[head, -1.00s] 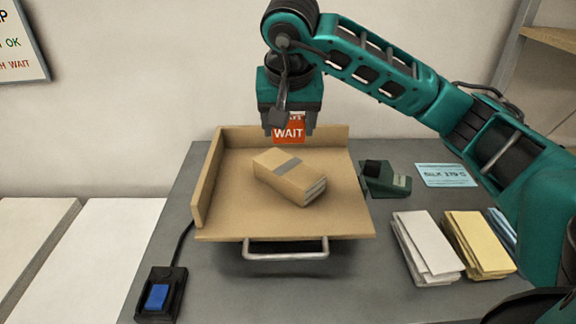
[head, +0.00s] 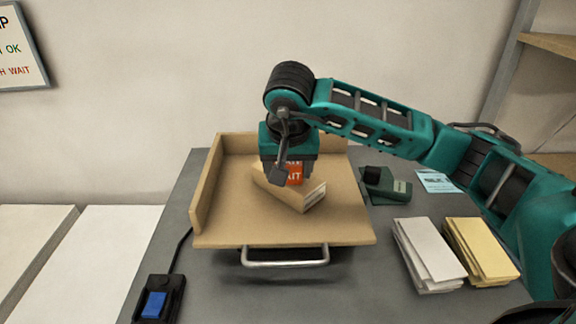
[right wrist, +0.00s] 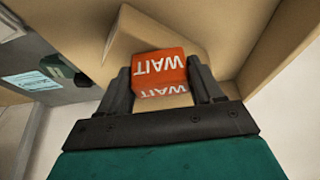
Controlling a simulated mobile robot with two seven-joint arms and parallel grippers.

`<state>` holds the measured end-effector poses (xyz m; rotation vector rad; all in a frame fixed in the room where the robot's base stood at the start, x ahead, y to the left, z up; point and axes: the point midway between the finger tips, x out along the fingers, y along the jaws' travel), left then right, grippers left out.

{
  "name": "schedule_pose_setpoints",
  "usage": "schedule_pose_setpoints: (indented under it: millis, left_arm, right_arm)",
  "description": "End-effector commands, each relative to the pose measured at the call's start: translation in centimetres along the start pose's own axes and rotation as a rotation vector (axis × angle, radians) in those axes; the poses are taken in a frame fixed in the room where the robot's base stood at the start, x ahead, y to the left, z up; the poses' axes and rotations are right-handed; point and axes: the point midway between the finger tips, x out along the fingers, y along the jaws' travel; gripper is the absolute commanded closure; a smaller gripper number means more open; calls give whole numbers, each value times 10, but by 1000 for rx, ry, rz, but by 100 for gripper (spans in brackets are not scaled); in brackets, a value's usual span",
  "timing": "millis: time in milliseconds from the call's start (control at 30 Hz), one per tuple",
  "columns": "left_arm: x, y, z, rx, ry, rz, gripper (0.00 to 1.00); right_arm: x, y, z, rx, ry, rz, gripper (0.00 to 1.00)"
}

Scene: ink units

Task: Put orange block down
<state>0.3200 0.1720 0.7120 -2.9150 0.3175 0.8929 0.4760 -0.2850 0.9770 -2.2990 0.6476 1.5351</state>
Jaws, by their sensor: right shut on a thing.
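The orange block (head: 295,174), lettered WAIT, is between the fingers of my right gripper (head: 287,172), which is shut on it. In the right wrist view the block (right wrist: 158,70) shows between the two dark fingers (right wrist: 163,85). The gripper points down over a tan parcel (head: 312,197) that lies in the open tan tray (head: 225,235). The block is at or just above the parcel's top; I cannot tell whether it touches. The gripper hides part of the parcel. My left gripper is not in view.
A dark green device (head: 386,187) and a pale blue card (head: 437,181) lie right of the tray. White envelopes (head: 429,252) and yellow envelopes (head: 482,248) are stacked at front right. A blue button box (head: 155,302) stands at front left. The tray has a metal handle (head: 285,262).

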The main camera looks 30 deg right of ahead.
Motion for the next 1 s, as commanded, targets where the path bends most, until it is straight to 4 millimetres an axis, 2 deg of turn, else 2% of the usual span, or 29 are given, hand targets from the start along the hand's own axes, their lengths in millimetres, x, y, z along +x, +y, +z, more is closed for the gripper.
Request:
schedule_pose_setpoints:
  millis: [33,300,633,767,1000]
  left_arm:
    - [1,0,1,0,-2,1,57]
    - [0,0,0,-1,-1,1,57]
    - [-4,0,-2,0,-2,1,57]
    - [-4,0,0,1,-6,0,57]
    - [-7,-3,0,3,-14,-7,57]
  right_arm:
    - [1,0,0,0,0,0,33]
    - [1,0,0,0,-1,0,9]
    - [-6,0,-2,0,0,-1,9]
    - [-27,-1,-2,0,3,-3,9]
    - [-84,-1,-3,0,4,-5,9]
